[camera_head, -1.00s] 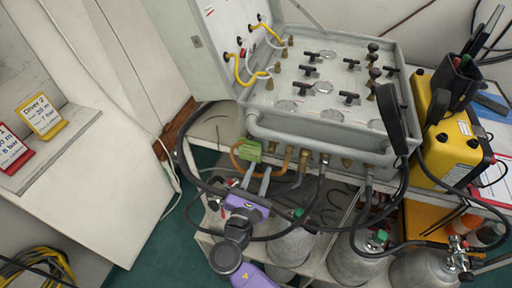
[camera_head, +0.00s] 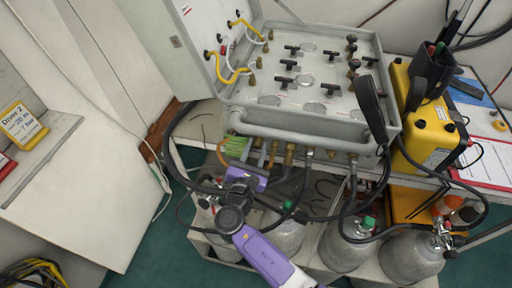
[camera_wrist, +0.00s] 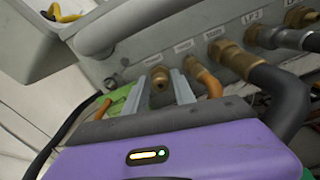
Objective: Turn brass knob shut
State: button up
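The brass knob (camera_wrist: 159,77) sticks out of the grey panel's front face, under a small white label, in the wrist view. My gripper (camera_wrist: 157,90) is open, with one pale finger on each side of the knob. A gap shows between the knob and each finger, and I see no contact. In the head view my gripper (camera_head: 254,160) is just below the front edge of the panel case (camera_head: 300,135), among the fittings. The knob is too small to pick out there.
An orange hose (camera_wrist: 207,82) is close right of my fingers, then a brass fitting (camera_wrist: 236,60) with a thick black hose. A green piece (camera_wrist: 118,101) is at left. Gas cylinders (camera_head: 345,247) stand below; a yellow box (camera_head: 424,130) is at right.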

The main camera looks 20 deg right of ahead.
grip_shut()
jog(key=shift+f, duration=0.1)
jog(key=m+b, duration=0.3)
jog(key=shift+f+m+b, duration=0.15)
jog(key=shift+m+b, duration=0.15)
jog(key=shift+m, duration=0.1)
jog(key=m+b, duration=0.3)
jog(key=shift+d+m, duration=0.1)
jog(key=shift+m, duration=0.2)
jog(key=m+b, duration=0.4)
jog(key=shift+s, duration=0.1)
jog(key=shift+m+b, duration=0.95)
jog(key=shift+m, duration=0.25)
